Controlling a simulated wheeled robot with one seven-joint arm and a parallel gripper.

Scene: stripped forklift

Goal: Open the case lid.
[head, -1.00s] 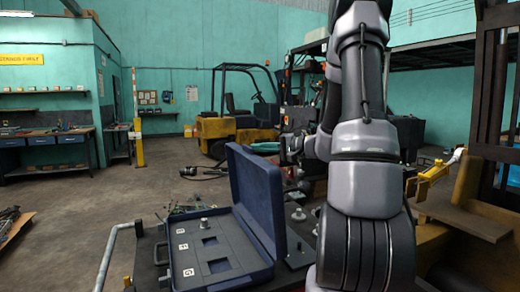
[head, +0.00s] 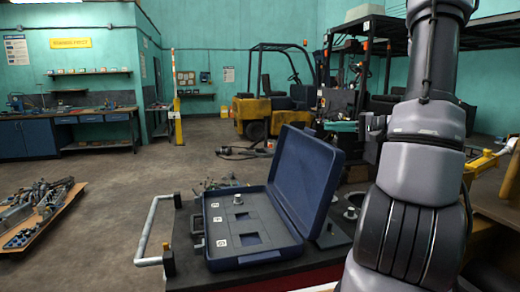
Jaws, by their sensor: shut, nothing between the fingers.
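The dark blue case (head: 262,259) sits open on a dark cart top in the head view. Its lid (head: 308,172) stands raised and tilts back to the right on the hinge side. The grey insert in the base shows cut-outs, small white labels and a small metal knob (head: 237,199). My gripper (head: 372,124) shows only in part, as a dark shape beside my arm. It is shut and empty, up and to the right of the lid and apart from it in the picture. The rest of it is hidden behind my arm.
A pale handrail (head: 152,228) rises at the cart's left edge. A metal knob (head: 351,212) stands right of the lid. A low board of tools (head: 38,212) lies at left. A yellow forklift (head: 262,112) stands behind. The floor between is largely clear.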

